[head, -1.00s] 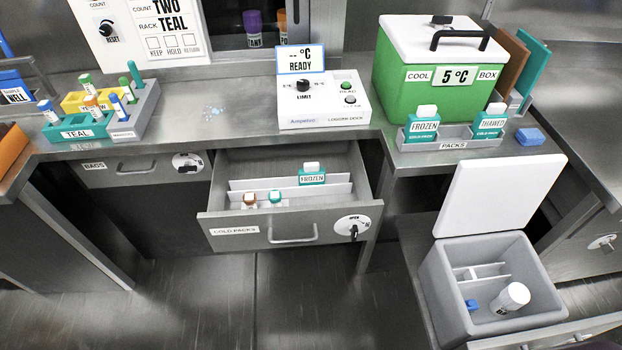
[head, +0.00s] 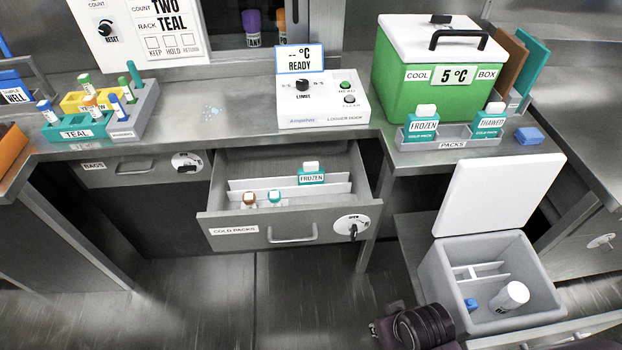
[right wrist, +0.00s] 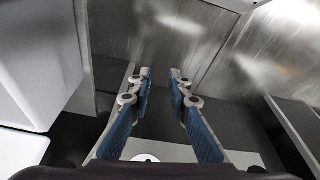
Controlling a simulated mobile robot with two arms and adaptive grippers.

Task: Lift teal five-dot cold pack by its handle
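Three teal cold packs with white handles show in the head view; their dots are too small to make out. One labelled FROZEN (head: 312,178) stands in the open COLD PACKS drawer (head: 262,232). Another FROZEN pack (head: 421,128) and a THAWED pack (head: 490,126) stand upright in the grey PACKS tray (head: 455,144) on the right counter. In the right wrist view my right gripper (right wrist: 160,75) is open, with nothing between its blue-padded fingers. Part of my right arm shows at the head view's bottom edge, well below the packs. My left gripper is out of view.
A green cool box (head: 436,82) stands behind the PACKS tray. A grey open-lidded box (head: 482,283) sits low at right, holding a white cylinder (head: 513,296). Orange- and teal-capped bottles stand in the drawer. A logger dock (head: 320,103) and tube racks (head: 100,112) occupy the counter.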

